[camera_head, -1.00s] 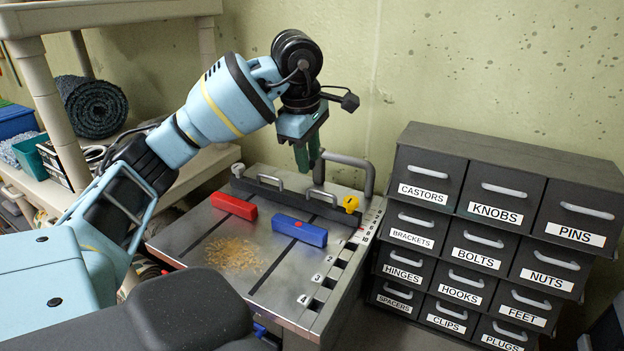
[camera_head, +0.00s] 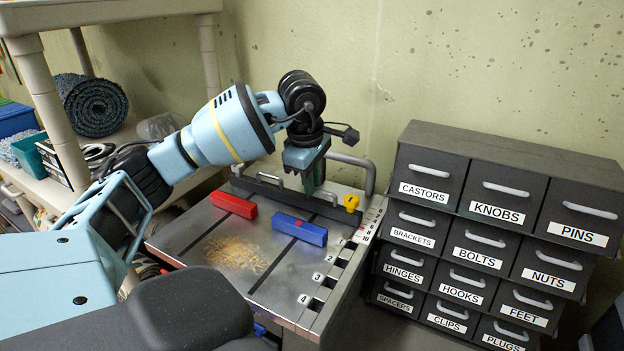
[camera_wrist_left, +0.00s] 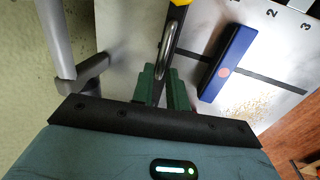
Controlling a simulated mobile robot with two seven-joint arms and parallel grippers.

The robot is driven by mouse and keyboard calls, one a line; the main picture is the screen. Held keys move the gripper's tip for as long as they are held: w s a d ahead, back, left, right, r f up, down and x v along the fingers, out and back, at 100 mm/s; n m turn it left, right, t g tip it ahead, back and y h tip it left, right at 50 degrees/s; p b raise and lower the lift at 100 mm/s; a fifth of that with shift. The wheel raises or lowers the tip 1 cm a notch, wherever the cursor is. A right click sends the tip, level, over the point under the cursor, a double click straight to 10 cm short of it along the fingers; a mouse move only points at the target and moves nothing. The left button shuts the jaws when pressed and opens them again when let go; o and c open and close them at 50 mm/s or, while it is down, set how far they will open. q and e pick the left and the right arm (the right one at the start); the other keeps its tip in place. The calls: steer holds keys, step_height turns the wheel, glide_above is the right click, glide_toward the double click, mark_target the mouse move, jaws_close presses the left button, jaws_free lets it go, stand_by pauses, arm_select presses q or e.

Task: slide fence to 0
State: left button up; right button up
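The fence (camera_head: 270,190) is a dark bar with two metal handles and a yellow knob (camera_head: 351,202) at its right end. It lies across the back of a grey metal table (camera_head: 190,222). My left gripper (camera_head: 314,184) is down at the fence's right-hand handle. In the left wrist view, its green fingers (camera_wrist_left: 162,90) stand apart, one on each side of the metal handle (camera_wrist_left: 166,45). Whether they touch it is unclear. A number scale (camera_head: 330,259) runs along the table's right edge; 2, 3 and 4 are readable in front. My right gripper is out of view.
A red block (camera_head: 234,206) and a blue block (camera_head: 299,230) lie on the table in front of the fence. Sawdust (camera_head: 236,254) is spread nearby. A grey rail (camera_head: 367,170) stands behind the fence. A labelled drawer cabinet (camera_head: 470,210) is close on the right.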

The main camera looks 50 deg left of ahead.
arm_select(q)
jaws_close()
steer(key=w, duration=0.2)
steer(key=w+a, duration=0.1)
steer(key=w, duration=0.1)
steer(key=w+a, duration=0.1)
steer(key=w, duration=0.2)
steer(key=shift+b, duration=0.3)
steer(key=shift+w+a, duration=0.2)
steer(key=shift+w, duration=0.15)
steer(key=shift+r, duration=0.15)
steer(key=shift+o, duration=2)
jaws_free()
steer(key=shift+w, duration=0.15)
steer(key=shift+s, duration=0.2)
